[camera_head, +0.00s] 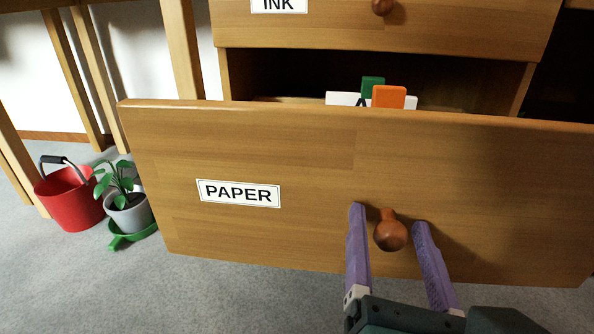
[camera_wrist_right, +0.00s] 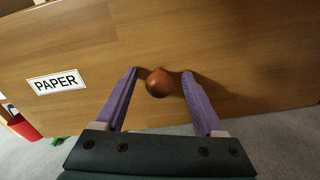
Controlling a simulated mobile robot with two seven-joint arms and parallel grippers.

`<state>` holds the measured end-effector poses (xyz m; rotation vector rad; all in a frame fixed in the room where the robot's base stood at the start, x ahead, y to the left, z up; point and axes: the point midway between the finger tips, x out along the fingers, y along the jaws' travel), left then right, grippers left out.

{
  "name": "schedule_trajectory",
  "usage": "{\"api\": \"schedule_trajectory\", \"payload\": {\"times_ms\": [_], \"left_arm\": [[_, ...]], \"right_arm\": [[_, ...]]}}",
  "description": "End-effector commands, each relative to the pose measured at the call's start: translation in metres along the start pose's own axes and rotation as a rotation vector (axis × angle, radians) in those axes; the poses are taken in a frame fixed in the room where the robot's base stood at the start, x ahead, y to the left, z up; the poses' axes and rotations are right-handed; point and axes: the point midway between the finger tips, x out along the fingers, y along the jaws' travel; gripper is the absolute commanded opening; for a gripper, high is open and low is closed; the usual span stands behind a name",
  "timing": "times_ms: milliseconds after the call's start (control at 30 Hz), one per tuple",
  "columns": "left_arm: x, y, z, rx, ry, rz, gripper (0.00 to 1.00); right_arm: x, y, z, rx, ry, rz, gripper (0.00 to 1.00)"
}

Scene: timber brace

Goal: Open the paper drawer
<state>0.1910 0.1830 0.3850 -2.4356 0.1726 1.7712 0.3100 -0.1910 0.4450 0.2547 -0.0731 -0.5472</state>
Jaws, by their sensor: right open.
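The wooden paper drawer (camera_head: 300,150) stands pulled out below the ink drawer, with a gap above its front where its inside shows. Its front bears a white PAPER label (camera_head: 238,193), also seen in the right wrist view (camera_wrist_right: 56,82). Its round brown knob (camera_head: 391,232) sits between the two purple fingers of my right gripper (camera_head: 389,215). The fingers are open, one on each side of the knob, with a gap on both sides. In the right wrist view the knob (camera_wrist_right: 159,83) also lies between the fingertips. My left gripper is not in view.
Inside the drawer stand an orange item (camera_head: 388,97), a green item (camera_head: 372,85) and a white item (camera_head: 342,99). The ink drawer (camera_head: 450,25) above is shut. A red bucket (camera_head: 72,200) and a potted plant (camera_head: 129,212) stand on the floor at left.

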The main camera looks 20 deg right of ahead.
Motion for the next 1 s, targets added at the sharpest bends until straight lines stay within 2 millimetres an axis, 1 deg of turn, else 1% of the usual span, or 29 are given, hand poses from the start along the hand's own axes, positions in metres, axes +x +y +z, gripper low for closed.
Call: {"api": "schedule_trajectory", "payload": {"times_ms": [167, 300, 400, 500, 667, 1000], "left_arm": [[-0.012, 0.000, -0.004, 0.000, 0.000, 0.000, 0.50], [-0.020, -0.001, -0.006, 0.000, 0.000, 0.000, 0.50], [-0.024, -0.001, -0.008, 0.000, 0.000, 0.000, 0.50], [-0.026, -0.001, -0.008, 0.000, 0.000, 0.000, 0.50], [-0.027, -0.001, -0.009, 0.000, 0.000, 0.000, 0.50], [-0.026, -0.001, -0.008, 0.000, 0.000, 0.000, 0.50]], "right_arm": [[-0.028, 0.001, 0.003, -0.002, 0.006, 0.001, 0.71], [-0.058, 0.001, 0.002, -0.003, 0.005, 0.002, 0.71], [-0.075, 0.001, 0.002, -0.001, 0.004, 0.001, 0.71], [-0.088, 0.001, 0.001, -0.001, 0.003, 0.001, 0.71], [-0.096, 0.000, 0.001, 0.001, 0.001, 0.000, 0.71], [-0.096, 0.000, 0.000, 0.001, 0.000, 0.000, 0.71]]}}
